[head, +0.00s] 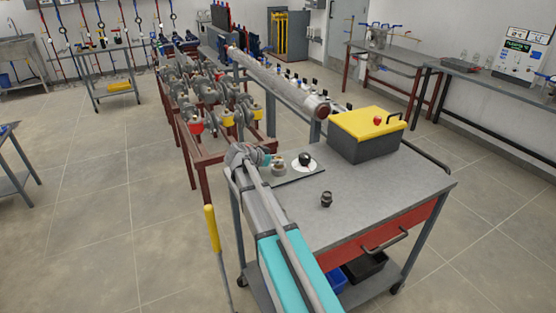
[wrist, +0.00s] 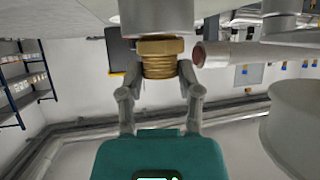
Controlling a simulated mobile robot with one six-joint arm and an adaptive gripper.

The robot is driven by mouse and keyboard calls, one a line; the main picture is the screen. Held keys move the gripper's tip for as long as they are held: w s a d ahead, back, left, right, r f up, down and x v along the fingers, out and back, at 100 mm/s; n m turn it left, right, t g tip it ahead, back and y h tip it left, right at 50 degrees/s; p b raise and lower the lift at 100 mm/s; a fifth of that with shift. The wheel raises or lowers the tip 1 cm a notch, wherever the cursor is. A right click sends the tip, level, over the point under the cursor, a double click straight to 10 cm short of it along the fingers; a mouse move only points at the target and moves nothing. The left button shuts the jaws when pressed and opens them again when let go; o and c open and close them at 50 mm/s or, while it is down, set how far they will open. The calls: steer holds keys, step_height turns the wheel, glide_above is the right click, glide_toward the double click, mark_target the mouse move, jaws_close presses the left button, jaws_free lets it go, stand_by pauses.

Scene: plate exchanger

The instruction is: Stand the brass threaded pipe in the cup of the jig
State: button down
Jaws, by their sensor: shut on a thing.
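My gripper (wrist: 160,85) is shut on the brass threaded pipe (wrist: 160,60), with one finger on each side of it. The pipe has a wider collar at its upper end in the wrist view and threads below. A grey cylindrical part (wrist: 158,18) adjoins that collar; I cannot tell whether they touch or whether it is the jig's cup. In the head view my gripper (head: 276,158) is over the far left corner of the cart, beside a small round beige-grey piece (head: 279,169) on a dark plate (head: 299,177). The jig's cup is not clearly identifiable there.
The cart top (head: 375,200) carries a yellow-lidded box (head: 368,132), a white disc (head: 314,164) with a black ball (head: 305,159), and a dark fitting (head: 326,199). A large pipe (head: 285,88) and a valve rack (head: 205,110) stand behind. The cart's front right is clear.

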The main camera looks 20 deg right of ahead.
steer(key=shift+f, duration=0.15)
steer(key=shift+c, duration=1)
jaws_free()
